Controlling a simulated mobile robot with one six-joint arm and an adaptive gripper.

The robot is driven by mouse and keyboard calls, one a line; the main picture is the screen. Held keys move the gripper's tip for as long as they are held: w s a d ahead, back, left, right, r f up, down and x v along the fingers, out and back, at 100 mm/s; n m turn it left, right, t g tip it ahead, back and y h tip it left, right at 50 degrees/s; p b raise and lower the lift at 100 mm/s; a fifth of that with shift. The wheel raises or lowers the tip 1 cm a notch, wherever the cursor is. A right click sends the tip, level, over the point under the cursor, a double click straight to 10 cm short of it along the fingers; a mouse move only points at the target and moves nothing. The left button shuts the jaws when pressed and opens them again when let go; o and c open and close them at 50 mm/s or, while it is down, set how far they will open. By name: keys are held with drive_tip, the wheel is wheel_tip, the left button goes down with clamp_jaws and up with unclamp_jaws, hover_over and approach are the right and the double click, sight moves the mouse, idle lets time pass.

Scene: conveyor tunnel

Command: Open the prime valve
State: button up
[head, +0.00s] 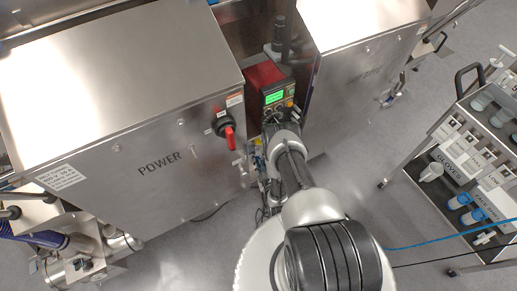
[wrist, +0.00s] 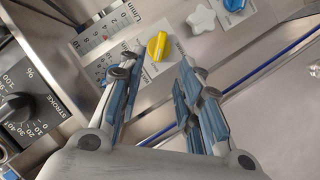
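In the wrist view my gripper (wrist: 160,62) is open and empty, with its two blue-padded fingers apart. A yellow knob (wrist: 157,46) on a metal panel shows just beyond the gap between the fingertips. I cannot tell how far it stands from them. A white star-shaped knob (wrist: 201,18) and a blue knob (wrist: 233,4) sit further right on the panel. No label naming the prime valve is readable, so I cannot tell which knob it is. In the head view my arm reaches into the gap between two steel cabinets, and it hides the gripper and knobs.
A black stroke dial (wrist: 20,112) and an l/min scale (wrist: 105,32) are left of the fingers. In the head view the POWER cabinet (head: 110,130) with a red switch (head: 229,137) stands left, a green-screened unit (head: 274,97) ahead, and a supply cart (head: 425,150) right.

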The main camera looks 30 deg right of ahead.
sight(258, 144)
drive_tip(key=b+x, duration=0.5)
drive_tip(key=x, duration=0.4)
drive_tip(key=shift+w+d, duration=0.1)
drive_tip(key=shift+w, duration=0.15)
drive_tip(key=shift+c, duration=0.3)
clamp_jaws()
